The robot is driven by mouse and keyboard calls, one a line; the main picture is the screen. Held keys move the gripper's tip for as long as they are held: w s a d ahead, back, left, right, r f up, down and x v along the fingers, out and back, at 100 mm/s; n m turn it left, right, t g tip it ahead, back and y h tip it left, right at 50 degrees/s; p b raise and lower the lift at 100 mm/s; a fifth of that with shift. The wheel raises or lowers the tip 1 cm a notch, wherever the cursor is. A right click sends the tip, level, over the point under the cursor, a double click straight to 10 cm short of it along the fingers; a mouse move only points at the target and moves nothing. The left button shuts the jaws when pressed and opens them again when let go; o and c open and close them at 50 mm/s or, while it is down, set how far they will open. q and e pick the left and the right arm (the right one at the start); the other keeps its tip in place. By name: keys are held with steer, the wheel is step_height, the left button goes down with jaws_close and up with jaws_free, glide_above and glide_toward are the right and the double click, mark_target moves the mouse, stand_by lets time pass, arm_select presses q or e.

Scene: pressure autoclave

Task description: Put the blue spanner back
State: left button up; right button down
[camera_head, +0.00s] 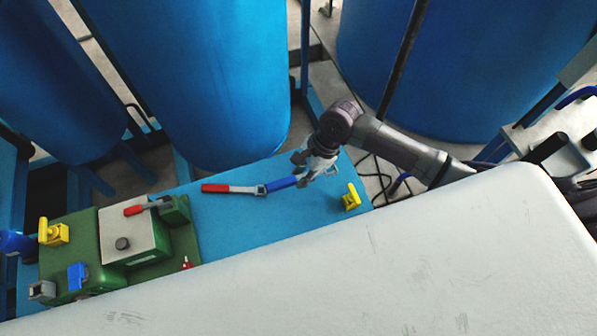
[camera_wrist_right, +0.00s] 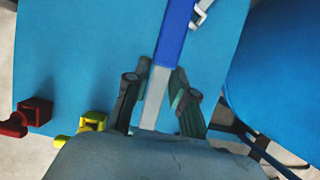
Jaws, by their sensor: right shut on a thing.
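The blue spanner has a blue handle (camera_head: 282,184) and a grey shaft. In the right wrist view its blue handle (camera_wrist_right: 176,35) points away from my right gripper, and the grey shaft (camera_wrist_right: 156,95) lies between the fingers. My right gripper (camera_head: 316,166) is shut on that shaft, over the right part of the blue table (camera_head: 235,225). Whether the spanner touches the table I cannot tell. A red-handled spanner (camera_head: 216,188) lies to its left, its grey head close to the blue handle. My left gripper is not in view.
A yellow holder (camera_head: 350,198) stands right of my gripper. A red piece (camera_wrist_right: 34,112) shows in the wrist view. On the left are a green and white device (camera_head: 130,238), a yellow piece (camera_head: 54,233) and a blue piece (camera_head: 78,275). Large blue tanks (camera_head: 200,70) stand behind the table.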

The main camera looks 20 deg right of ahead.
mark_target(299, 175)
steer(key=w+f, duration=0.1)
steer(key=w, duration=0.1)
steer(key=w+f, duration=0.1)
steer(key=w, duration=0.1)
steer(key=shift+d+f, duration=0.2)
steer(key=shift+f, duration=2.05)
steer(key=shift+f, duration=0.1)
steer(key=shift+f, duration=0.35)
steer(key=c, duration=1)
jaws_free()
steer(key=shift+f, duration=0.1)
steer(key=shift+r, duration=0.25)
steer(key=v, duration=1.2)
steer(key=shift+r, duration=0.35)
